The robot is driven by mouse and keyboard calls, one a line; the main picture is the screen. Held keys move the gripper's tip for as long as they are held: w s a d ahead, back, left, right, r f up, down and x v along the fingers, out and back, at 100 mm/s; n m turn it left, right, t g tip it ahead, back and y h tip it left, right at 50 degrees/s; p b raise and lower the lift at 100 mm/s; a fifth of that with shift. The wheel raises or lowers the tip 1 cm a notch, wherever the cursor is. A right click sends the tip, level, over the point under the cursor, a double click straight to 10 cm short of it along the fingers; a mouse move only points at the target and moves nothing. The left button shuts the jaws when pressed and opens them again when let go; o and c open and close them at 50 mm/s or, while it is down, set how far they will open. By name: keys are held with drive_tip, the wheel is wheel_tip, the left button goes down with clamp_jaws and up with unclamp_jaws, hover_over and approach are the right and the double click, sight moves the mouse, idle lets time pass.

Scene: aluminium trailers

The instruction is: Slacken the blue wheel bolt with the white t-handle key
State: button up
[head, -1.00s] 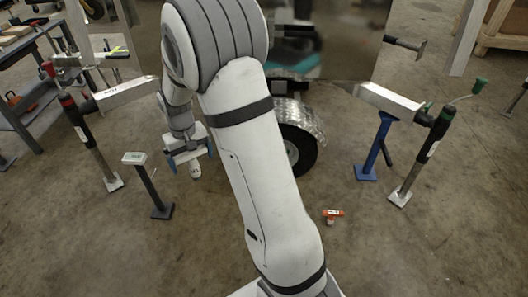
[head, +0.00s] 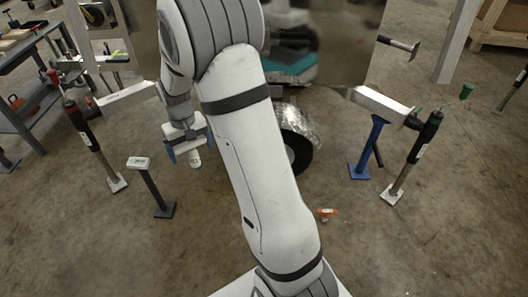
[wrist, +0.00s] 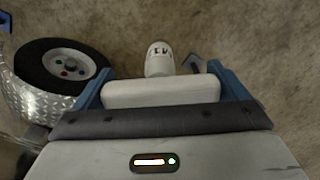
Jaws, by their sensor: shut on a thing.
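My gripper (head: 187,148) hangs low, left of the trailer wheel in the head view. In the wrist view its two blue fingers (wrist: 161,90) are shut on the white t-handle key (wrist: 160,92), gripping its crossbar. The key's marked round shaft points away from the gripper; its lower end (head: 195,160) shows in the head view, clear of the wheel. The wheel (wrist: 38,68) is at upper left in the wrist view, with several small coloured bolts on its pale hub (wrist: 66,67). In the head view my arm partly covers the wheel (head: 301,155).
A silver mudguard (wrist: 30,103) curves beside the wheel. An orange t-handle key (head: 326,213) stands on the floor at right. A grey post (head: 153,190), a blue stand (head: 368,150) and jockey legs (head: 93,145) (head: 412,158) stand around. Floor between them is open.

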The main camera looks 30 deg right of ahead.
drive_tip(key=shift+d, duration=0.25)
drive_tip(key=shift+d+r+p, duration=0.1)
drive_tip(key=shift+r+p, duration=0.2)
drive_tip(key=shift+p, duration=0.15)
drive_tip(key=r+p, duration=0.2)
drive_tip(key=p, duration=0.4)
drive_tip(key=s+r+p, duration=0.1)
drive_tip(key=r+p, duration=0.2)
drive_tip(key=p, duration=0.3)
drive_tip(key=shift+s, duration=0.2)
drive_tip(key=s+r+p, duration=0.1)
drive_tip(key=p, duration=0.4)
drive_tip(key=shift+r, duration=0.35)
drive_tip(key=shift+f, duration=0.1)
